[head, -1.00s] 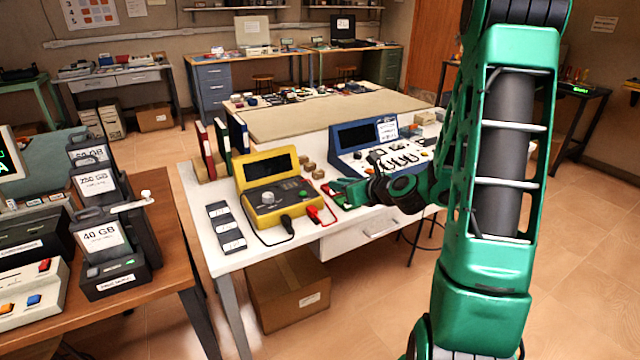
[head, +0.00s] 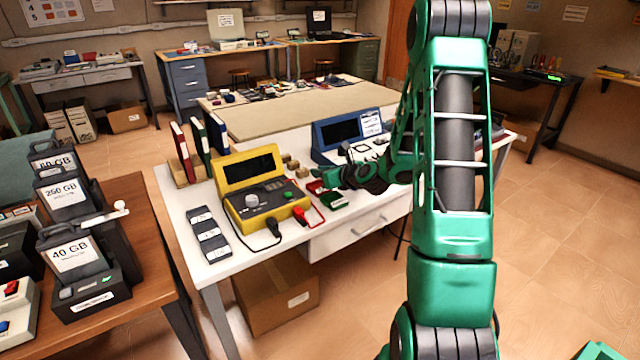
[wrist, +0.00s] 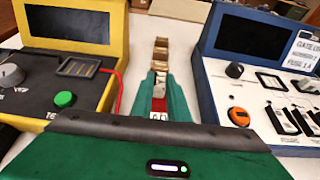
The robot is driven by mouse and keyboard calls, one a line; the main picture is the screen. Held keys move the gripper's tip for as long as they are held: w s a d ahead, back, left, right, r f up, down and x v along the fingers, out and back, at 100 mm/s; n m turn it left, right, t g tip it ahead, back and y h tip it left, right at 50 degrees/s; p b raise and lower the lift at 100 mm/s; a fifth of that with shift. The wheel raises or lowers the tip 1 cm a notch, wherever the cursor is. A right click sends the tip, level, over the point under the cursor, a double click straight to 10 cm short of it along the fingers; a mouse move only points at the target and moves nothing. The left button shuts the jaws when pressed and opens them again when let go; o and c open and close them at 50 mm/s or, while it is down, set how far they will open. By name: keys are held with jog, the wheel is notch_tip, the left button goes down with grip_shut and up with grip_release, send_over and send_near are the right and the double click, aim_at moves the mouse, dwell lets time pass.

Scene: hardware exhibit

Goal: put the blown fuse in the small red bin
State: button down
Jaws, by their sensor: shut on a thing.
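My gripper (head: 322,174) is just above and behind the red bin in the head view. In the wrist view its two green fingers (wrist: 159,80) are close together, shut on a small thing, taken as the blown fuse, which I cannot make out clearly. A red patch and a white label show low between the fingers there; the rest of the bin is hidden by my gripper.
The yellow tester (head: 262,208) with red and black leads stands left of my gripper, the blue tester (head: 345,135) right. Small brown blocks (head: 291,165) lie behind. Labelled dark cards (head: 208,235) lie at the bench's left front.

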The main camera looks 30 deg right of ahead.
jog(key=shift+w+f, duration=0.2)
jog(key=shift+f, duration=0.25)
jog(key=shift+s+f, duration=0.1)
jog(key=shift+f, duration=1.65)
jog(key=c, duration=2)
grip_release()
jog(key=shift+f, duration=0.1)
jog(key=v, duration=1.2)
jog(key=shift+d+r, duration=0.1)
jog(key=shift+r, duration=0.15)
